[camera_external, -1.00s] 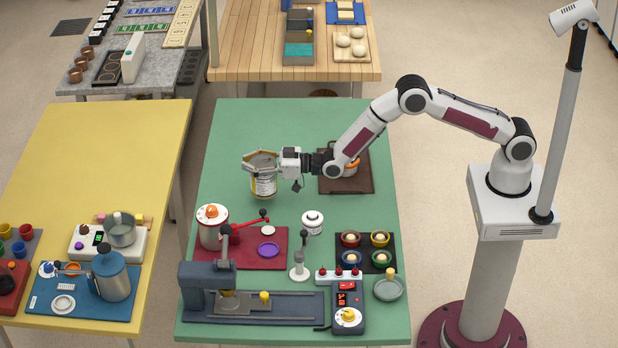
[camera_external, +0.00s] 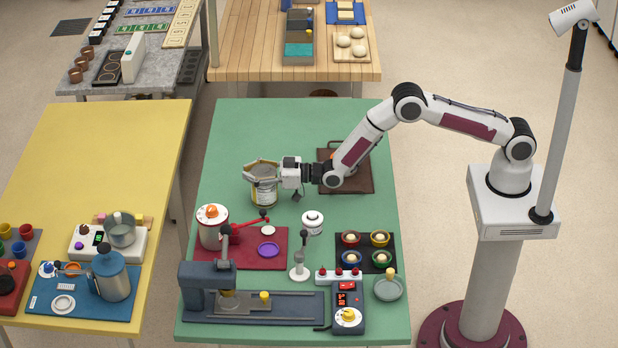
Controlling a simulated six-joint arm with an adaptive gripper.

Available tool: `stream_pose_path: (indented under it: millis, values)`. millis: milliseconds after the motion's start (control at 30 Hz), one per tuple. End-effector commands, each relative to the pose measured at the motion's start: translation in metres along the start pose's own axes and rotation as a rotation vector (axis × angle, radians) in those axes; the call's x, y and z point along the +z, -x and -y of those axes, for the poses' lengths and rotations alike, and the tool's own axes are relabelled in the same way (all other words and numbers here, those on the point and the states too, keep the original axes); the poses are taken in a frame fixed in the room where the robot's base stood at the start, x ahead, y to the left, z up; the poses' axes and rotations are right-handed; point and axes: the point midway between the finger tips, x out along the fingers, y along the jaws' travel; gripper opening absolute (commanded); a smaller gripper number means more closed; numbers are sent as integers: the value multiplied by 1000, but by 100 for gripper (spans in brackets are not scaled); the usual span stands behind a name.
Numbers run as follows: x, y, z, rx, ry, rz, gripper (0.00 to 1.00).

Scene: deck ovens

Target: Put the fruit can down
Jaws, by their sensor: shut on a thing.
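The fruit can (camera_external: 264,192) is a metal can with a pale, yellowish label, upright over the left middle part of the green table (camera_external: 228,135). My gripper (camera_external: 262,174) reaches in from the right with its fingers around the can's upper part, shut on it. I cannot tell for certain whether the can's base touches the table or hangs just above it.
In front stand a white pot with an orange top (camera_external: 212,226) on a red mat (camera_external: 252,258) and a small white jar (camera_external: 312,221). A brown board (camera_external: 357,183) lies to the right, partly behind my arm. Bare green tabletop surrounds the can at the left and back.

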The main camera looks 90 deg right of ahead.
Motion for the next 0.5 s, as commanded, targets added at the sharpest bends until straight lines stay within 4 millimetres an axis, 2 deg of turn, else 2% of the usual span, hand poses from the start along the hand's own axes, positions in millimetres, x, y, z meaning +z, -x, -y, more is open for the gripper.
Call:
stream_pose_path:
  millis: [100,133,233,500]
  values:
    - [0,-1,0,0,0,-4,0]
    - [3,0,0,0,0,1,48]
    - [2,0,0,0,0,1,73]
    - [2,0,0,0,0,1,73]
